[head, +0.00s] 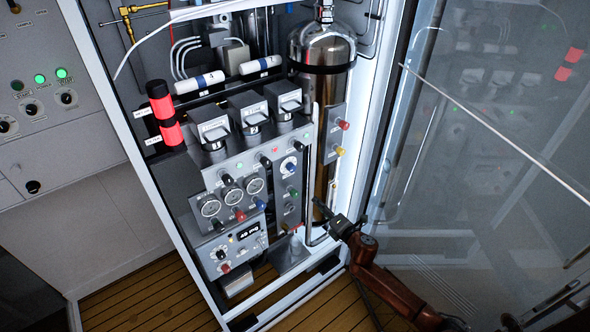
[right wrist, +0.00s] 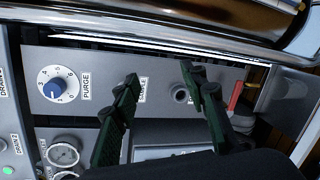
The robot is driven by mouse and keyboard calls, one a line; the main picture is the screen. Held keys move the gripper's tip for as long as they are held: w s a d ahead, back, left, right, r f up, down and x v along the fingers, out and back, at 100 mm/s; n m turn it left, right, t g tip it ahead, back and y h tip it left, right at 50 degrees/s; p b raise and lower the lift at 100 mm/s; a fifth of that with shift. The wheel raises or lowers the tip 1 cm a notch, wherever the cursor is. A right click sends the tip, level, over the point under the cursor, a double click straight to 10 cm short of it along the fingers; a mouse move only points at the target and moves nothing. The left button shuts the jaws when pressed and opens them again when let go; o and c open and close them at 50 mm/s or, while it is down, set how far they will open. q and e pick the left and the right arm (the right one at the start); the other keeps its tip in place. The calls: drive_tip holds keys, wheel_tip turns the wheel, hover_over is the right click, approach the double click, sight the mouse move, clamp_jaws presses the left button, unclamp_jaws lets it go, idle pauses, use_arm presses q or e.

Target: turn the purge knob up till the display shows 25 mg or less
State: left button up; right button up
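The purge knob (right wrist: 57,88) is blue on a white numbered dial, left of the "PURGE" label in the right wrist view. In the head view the purge knob (head: 290,167) sits high on the narrow right-hand panel. The display (head: 249,232) is lit on the lower box and seems to read 45 mg. My right gripper (right wrist: 160,88) is open and empty, its fingers apart over the "SAMPLE" part of the panel, to the right of the knob. In the head view the right gripper (head: 322,214) is low at the cabinet's right side. My left gripper is out of view.
A vertical metal tube (head: 312,160) stands at the panel's right edge, with a shiny cylinder (head: 323,95) behind it. Gauges (head: 232,194) and coloured knobs are to the left. A glass door (head: 480,170) stands open at right. A red handle (right wrist: 236,95) is near the fingers.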

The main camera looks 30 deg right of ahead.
sight(293, 170)
drive_tip(key=w+a+r+n+t+y, duration=0.1)
drive_tip(key=a+r+n, duration=0.2)
drive_tip(key=r, duration=0.5)
drive_tip(key=w+a+r+n+t+y, duration=0.1)
drive_tip(key=a+r+n, duration=0.15)
drive_tip(key=r, duration=0.45)
drive_tip(key=w, duration=0.5)
drive_tip(key=w+a, duration=0.1)
drive_tip(key=w, duration=0.1)
drive_tip(key=shift+w+r, duration=0.1)
drive_tip(key=shift+w, duration=0.05)
clamp_jaws()
